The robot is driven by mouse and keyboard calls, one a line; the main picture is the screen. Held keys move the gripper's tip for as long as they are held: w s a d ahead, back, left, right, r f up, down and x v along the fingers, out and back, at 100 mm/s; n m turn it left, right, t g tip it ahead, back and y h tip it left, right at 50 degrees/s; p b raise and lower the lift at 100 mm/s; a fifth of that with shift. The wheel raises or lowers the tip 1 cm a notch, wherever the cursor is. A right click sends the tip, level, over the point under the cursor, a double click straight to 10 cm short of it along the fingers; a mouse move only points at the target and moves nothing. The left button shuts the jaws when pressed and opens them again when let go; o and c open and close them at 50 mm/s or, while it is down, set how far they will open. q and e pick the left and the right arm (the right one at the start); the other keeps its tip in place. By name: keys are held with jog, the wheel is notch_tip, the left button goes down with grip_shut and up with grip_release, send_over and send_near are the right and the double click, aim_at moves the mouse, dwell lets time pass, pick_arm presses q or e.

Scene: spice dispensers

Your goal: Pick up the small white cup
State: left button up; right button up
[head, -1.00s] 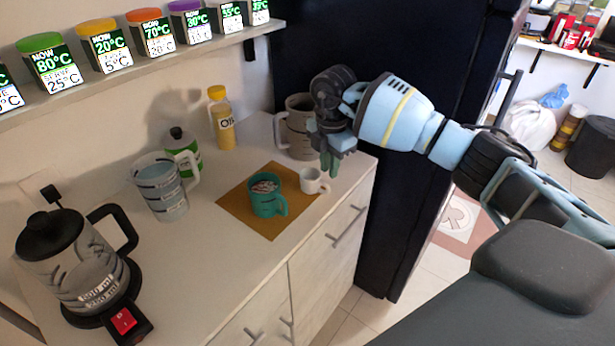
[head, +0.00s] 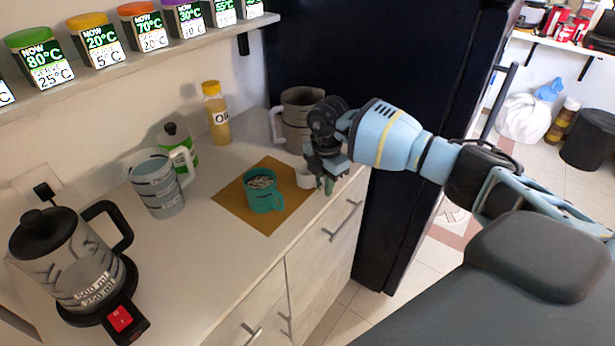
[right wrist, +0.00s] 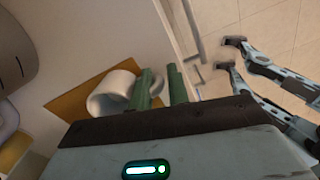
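In the right wrist view the cup (right wrist: 110,92) lies left of the green fingers (right wrist: 160,72). The fingers are apart with a narrow gap between them. My left gripper is not in view.
A teal mug (head: 262,190) stands on the brown mat (head: 270,223). A large grey-brown jug (head: 296,115) stands close behind my right gripper. A clear pitcher (head: 155,185), an oil bottle (head: 216,115) and a kettle (head: 65,260) stand further left. The front middle counter is clear.

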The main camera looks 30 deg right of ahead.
grip_shut()
jog(key=shift+r, duration=0.15)
